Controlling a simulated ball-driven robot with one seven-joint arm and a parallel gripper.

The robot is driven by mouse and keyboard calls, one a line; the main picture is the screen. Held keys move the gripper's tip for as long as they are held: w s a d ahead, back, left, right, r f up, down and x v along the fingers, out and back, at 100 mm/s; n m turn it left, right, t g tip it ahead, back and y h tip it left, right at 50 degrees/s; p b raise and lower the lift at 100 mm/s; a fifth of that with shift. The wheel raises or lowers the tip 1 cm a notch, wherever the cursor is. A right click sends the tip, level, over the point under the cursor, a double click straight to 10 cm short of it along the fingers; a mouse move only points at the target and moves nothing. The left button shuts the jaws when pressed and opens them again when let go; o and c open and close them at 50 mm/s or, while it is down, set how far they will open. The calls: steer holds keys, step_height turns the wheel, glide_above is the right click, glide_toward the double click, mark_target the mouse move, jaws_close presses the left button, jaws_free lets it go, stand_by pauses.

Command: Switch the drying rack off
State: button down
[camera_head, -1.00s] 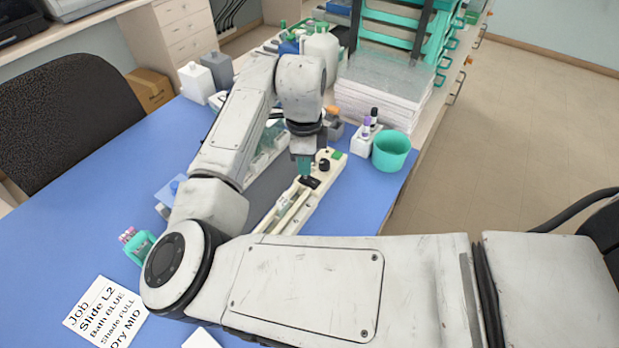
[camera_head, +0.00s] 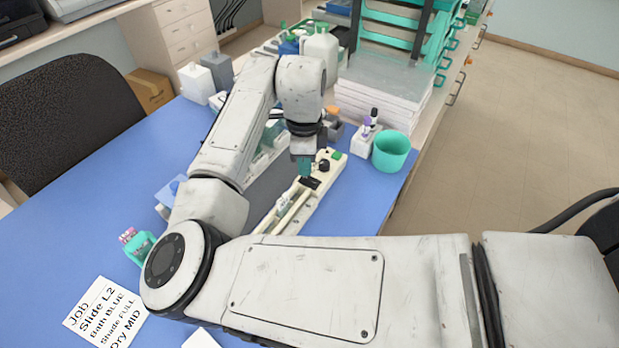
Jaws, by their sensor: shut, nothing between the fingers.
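The drying rack (camera_head: 303,212) is a long cream-coloured unit on the blue table, running from lower left to upper right. Its far end carries a black knob (camera_head: 323,165), a green part (camera_head: 337,155) and a black switch-like part (camera_head: 311,183). My gripper (camera_head: 304,174) is shut and empty, pointing down at the black part, with its teal fingertips at or just above it. I cannot tell whether they touch. The position of the switch is too small to read. My arm hides the near end of the rack.
A teal cup (camera_head: 391,151) and a white holder with vials (camera_head: 364,143) stand right of the rack. A stack of white trays (camera_head: 385,92) and bottles (camera_head: 321,53) stand behind. A printed job card (camera_head: 105,312) lies front left.

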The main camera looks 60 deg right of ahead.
mark_target(305, 178)
steer(key=shift+f+b, duration=0.6)
steer(key=shift+f, duration=0.4)
stand_by(1.0)
steer(key=shift+r, duration=0.1)
steer(key=shift+r+p, duration=2.9)
steer(key=shift+r, duration=0.6)
steer(key=shift+f, duration=0.1)
